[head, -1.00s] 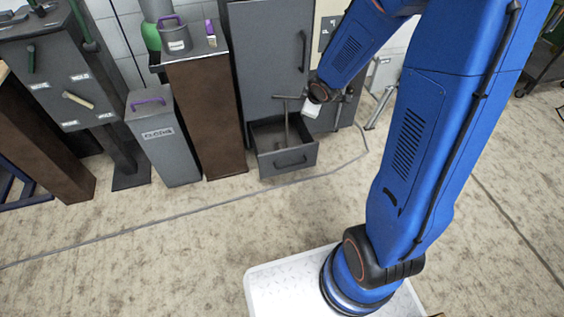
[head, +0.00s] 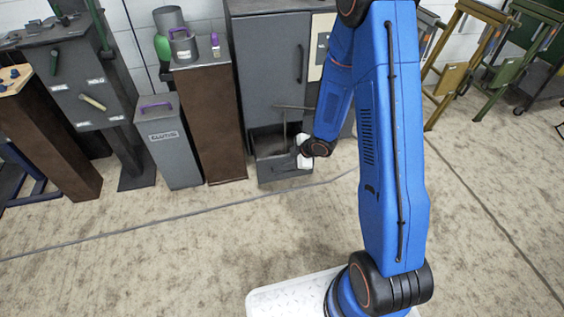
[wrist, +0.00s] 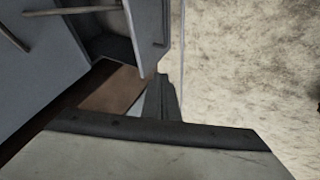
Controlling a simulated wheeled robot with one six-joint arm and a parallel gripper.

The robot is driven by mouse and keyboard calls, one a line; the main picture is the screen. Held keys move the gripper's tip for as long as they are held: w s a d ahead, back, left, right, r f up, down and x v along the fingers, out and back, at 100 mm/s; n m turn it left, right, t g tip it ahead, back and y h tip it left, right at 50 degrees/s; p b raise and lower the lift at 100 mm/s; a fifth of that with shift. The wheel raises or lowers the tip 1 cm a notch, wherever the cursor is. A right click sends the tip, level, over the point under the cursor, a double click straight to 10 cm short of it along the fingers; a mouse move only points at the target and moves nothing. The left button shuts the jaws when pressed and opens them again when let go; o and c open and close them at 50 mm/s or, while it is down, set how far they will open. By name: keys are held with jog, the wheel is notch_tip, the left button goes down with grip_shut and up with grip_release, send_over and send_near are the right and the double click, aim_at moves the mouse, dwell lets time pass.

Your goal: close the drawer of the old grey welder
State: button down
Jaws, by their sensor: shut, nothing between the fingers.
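The old grey welder (head: 268,75) is a tall dark grey cabinet against the wall in the head view. Its drawer (head: 273,171) is pulled out low at the front, with a T-shaped rod (head: 285,125) standing up out of it. My gripper (head: 301,160) is low at the drawer's right front corner; I cannot tell whether it touches the drawer. In the wrist view my shut fingers (wrist: 161,96) point toward the drawer front (wrist: 146,22), which carries a bar handle. My arm's end covers part of the drawer front in the head view.
A brown pedestal (head: 208,125) with a grey can (head: 184,46) and a grey lidded box (head: 168,145) stand left of the welder. Yellow and green stands (head: 455,65) are at the right. The floor in front is clear.

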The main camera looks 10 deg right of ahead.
send_near(269, 163)
notch_tip(269, 163, down, 3)
jog(key=s+a, duration=0.2)
jog(key=shift+w+d+f, duration=0.1)
jog(key=shift+w, duration=0.9)
jog(key=shift+w+d+f, duration=0.1)
jog(key=shift+w+d, duration=0.05)
jog(key=shift+w, duration=0.85)
